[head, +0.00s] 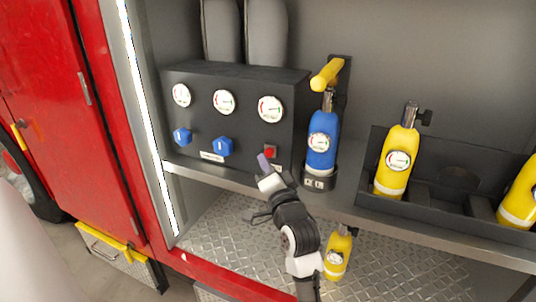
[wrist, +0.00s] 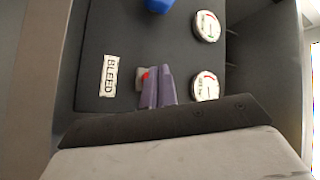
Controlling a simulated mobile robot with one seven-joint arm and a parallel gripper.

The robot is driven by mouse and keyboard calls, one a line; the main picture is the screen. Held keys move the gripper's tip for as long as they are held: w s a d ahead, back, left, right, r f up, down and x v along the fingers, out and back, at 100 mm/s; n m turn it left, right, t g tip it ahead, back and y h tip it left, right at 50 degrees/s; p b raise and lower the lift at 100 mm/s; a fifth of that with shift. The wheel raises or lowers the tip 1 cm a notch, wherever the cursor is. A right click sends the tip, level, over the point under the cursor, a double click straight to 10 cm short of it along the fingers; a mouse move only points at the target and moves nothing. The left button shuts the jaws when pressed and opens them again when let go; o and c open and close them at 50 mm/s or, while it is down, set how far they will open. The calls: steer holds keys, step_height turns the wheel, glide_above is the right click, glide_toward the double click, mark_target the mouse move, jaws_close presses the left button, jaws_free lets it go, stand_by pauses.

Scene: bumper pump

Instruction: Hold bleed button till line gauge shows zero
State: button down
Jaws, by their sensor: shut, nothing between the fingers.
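The red bleed button (head: 270,152) sits at the lower right of the dark control panel (head: 240,88). In the wrist view the button (wrist: 145,75) is partly hidden behind my fingers, beside the white BLEED label (wrist: 110,75). My gripper (head: 263,162) is shut and empty, its purple fingertips at the button, slightly lower left of it in the head view. In the wrist view the fingertips (wrist: 150,88) overlap the button; I cannot tell whether they press it. Above the button is a round gauge (head: 270,109); its caption and exact reading are too small to read.
Two more gauges (head: 223,102) (head: 181,95) and two blue knobs (head: 222,146) (head: 182,137) are on the panel. Yellow cylinders stand in a black rack (head: 375,160) and on the lower floor (head: 338,252).

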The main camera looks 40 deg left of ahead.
stand_by(0.6)
steer(key=shift+w+a, duration=0.1)
steer(key=shift+w, duration=0.3)
steer(key=shift+w+a, duration=0.1)
steer(key=shift+w, duration=0.4)
stand_by(1.9)
steer(key=shift+s, duration=0.15)
steer(key=shift+s+d, duration=0.2)
steer(key=shift+s, duration=0.55)
steer(key=shift+s+d+p, duration=0.2)
steer(key=shift+s, duration=0.6)
steer(key=shift+s+d+p, duration=0.2)
steer(key=shift+s, duration=0.65)
steer(key=shift+s+d+p, duration=0.2)
steer(key=shift+s, duration=0.6)
